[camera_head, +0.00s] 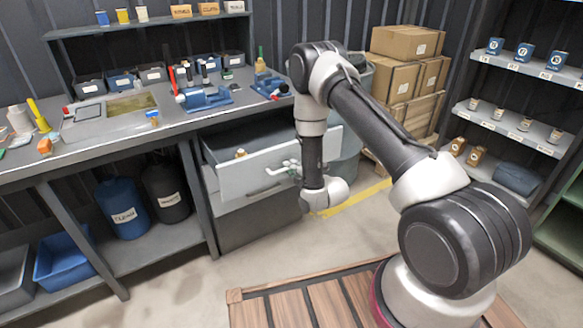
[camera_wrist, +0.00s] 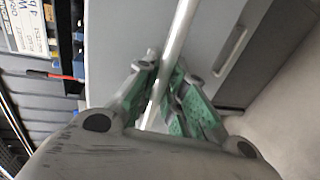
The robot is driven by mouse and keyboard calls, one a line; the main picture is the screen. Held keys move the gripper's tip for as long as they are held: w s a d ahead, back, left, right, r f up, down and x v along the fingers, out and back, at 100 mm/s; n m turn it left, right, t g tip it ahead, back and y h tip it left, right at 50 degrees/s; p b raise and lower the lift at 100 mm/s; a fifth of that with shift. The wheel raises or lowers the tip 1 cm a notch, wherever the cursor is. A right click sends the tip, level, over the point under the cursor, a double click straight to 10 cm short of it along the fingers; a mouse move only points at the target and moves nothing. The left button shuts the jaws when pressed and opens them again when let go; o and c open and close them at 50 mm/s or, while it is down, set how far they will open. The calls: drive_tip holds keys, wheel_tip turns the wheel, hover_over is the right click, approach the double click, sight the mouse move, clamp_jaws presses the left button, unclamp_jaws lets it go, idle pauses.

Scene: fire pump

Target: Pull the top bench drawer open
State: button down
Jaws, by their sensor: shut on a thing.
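The top bench drawer (camera_head: 240,178) has a light grey front and stands out from the bench, with its dark inside and a small yellowish item showing in the head view. Its pale bar handle (camera_wrist: 183,22) runs slantwise through the wrist view. My gripper (camera_head: 288,168) is at the drawer front in the head view. In the wrist view my gripper (camera_wrist: 162,88) has its green-padded fingers on both sides of the bar, shut on it. The fingers hide part of the bar.
The workbench (camera_head: 180,127) carries tools and bins above the drawer. A lower drawer handle (camera_wrist: 231,51) shows in the wrist view. A wooden pallet (camera_head: 285,302) lies on the floor in front. Stacked cardboard boxes (camera_head: 403,43) and a shelf (camera_head: 515,70) stand at right.

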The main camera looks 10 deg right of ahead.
drive_tip(key=c, duration=1.5)
unclamp_jaws()
drive_tip(key=v, duration=1.2)
